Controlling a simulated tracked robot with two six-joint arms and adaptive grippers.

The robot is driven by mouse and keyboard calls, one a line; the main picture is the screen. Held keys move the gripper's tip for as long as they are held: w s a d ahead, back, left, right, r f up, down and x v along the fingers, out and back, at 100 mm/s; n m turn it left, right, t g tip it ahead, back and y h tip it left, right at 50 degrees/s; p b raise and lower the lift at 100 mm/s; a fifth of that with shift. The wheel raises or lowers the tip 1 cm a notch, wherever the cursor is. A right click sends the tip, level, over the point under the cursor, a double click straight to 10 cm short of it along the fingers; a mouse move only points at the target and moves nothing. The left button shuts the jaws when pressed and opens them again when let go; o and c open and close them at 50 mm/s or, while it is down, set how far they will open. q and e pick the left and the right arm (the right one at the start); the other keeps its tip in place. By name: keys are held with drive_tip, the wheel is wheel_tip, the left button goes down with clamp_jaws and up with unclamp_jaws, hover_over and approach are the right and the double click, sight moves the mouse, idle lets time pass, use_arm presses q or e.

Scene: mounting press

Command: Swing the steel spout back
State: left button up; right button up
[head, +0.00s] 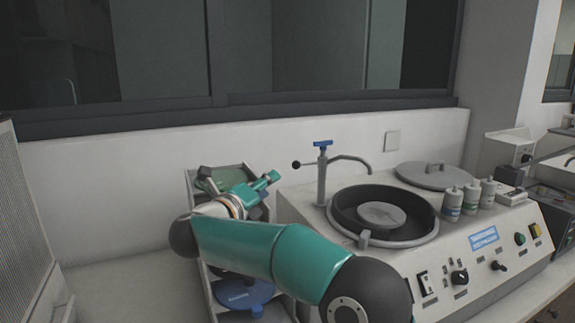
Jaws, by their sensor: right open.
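The steel spout (351,158) is a bent tube on an upright steel post (322,180) with a blue handle (322,144) on top. The spout points to the right and its end hangs above the back of the round black bowl (345,208). A black ball knob (296,165) sticks out on the post's left side. My right gripper (272,186) is open, left of the post and apart from it, above the grey rack. Part of its jaws is hidden by my own wrist. My left gripper is out of view.
The bowl is set in a white machine with a switch panel (485,237). A grey lid (434,176) and several small bottles (452,205) stand behind and right of the bowl. A grey rack (205,288) with discs stands left. The counter (120,275) farther left is clear.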

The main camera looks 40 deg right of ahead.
sight(294, 167)
drive_tip(key=p+x, duration=0.5)
drive_tip(key=x, duration=1)
drive_tip(key=shift+w+d, duration=0.25)
drive_tip(key=shift+d, duration=0.1)
clamp_jaws()
drive_tip(key=shift+a, duration=0.15)
